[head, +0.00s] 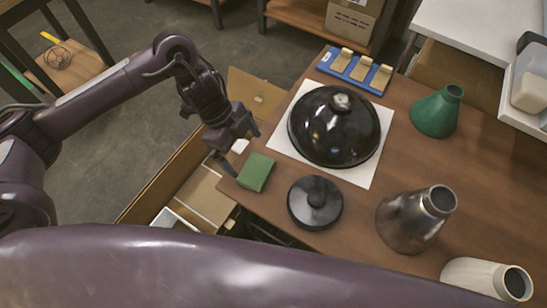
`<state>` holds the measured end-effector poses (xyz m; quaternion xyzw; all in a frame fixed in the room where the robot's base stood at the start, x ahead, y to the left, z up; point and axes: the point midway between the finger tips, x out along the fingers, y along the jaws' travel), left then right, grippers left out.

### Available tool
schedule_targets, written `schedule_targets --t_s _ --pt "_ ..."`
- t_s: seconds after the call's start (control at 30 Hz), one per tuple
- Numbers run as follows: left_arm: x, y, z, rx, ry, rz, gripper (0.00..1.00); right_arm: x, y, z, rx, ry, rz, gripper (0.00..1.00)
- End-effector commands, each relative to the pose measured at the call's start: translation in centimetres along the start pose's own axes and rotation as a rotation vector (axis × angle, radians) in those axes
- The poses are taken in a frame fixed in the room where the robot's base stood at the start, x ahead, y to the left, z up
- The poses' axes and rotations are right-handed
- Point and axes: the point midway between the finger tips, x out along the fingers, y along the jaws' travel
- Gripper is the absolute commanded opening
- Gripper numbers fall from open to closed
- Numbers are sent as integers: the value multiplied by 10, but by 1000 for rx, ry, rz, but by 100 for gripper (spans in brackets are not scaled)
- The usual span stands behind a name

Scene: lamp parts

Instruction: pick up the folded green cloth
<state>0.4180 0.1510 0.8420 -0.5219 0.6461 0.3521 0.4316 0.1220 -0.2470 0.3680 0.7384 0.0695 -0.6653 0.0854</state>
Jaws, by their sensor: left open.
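The folded green cloth (256,172) is a small green block-like bundle at the left edge of the brown table. My left gripper (241,153) comes in from the left and is just beyond the cloth in the head view, by the table's edge. Its jaws are open, with fingers on the far and left sides of the cloth's corner. I cannot tell whether a finger touches the cloth. My right gripper is not in view.
A black dome shade (334,128) lies on a white sheet (365,172). Close by are a black round base (314,203), a metal shade (410,222), a white cylinder (478,276), a green shade (436,112) and a blue rack (350,78). Open cardboard boxes (160,187) stand below the table's left edge.

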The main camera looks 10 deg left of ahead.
Motion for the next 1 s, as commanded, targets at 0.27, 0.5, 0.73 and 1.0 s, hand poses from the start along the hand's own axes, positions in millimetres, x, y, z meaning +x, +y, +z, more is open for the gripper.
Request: schedule_targets --t_s 0.27,0.5,0.73,1.0 --pt "31 0 -2 -1 2 3 100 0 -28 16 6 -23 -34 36" --pt "67 -2 -2 -1 1 4 100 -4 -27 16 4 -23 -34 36" --pt "75 -3 -1 0 0 0 100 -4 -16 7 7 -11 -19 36" --pt "74 -3 -1 0 0 0 78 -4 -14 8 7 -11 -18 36"
